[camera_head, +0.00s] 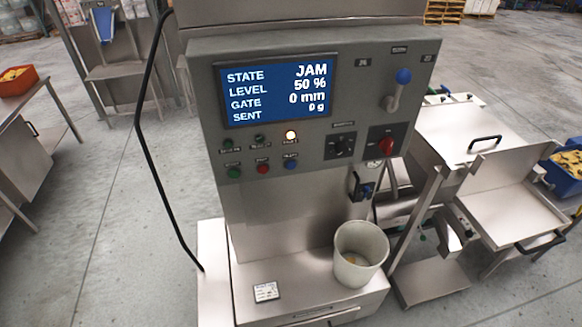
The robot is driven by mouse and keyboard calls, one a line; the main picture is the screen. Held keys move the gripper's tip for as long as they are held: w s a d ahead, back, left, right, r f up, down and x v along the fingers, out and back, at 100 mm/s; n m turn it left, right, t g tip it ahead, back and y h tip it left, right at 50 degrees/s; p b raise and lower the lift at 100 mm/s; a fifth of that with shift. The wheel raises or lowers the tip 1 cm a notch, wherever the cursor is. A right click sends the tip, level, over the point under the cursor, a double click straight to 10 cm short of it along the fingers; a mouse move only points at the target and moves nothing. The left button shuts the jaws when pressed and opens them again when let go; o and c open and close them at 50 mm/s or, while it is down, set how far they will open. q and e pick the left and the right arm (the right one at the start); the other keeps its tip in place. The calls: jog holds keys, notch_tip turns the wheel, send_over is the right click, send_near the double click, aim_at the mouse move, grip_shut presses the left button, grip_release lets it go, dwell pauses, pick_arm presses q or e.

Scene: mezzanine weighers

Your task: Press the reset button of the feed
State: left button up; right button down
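The feed's grey control panel (310,110) stands upright in front of me. Its blue screen (279,90) reads STATE JAM, LEVEL 50 %, GATE 0 mm, SENT 0 g. Below the screen is a row of lamps, and the right one (291,135) is lit. Under the lamps sit a green button (233,173), a red button (262,169) and a blue button (291,165). Their labels are too small to read surely, so I cannot tell which is reset. Neither of my grippers is in view.
Right of the buttons are a black selector (340,146) and a red rotary switch (386,146). A blue-knobbed lever (403,77) is above. A whitish bucket (360,254) and small card (266,291) rest on the ledge. A black cable (146,150) hangs at left.

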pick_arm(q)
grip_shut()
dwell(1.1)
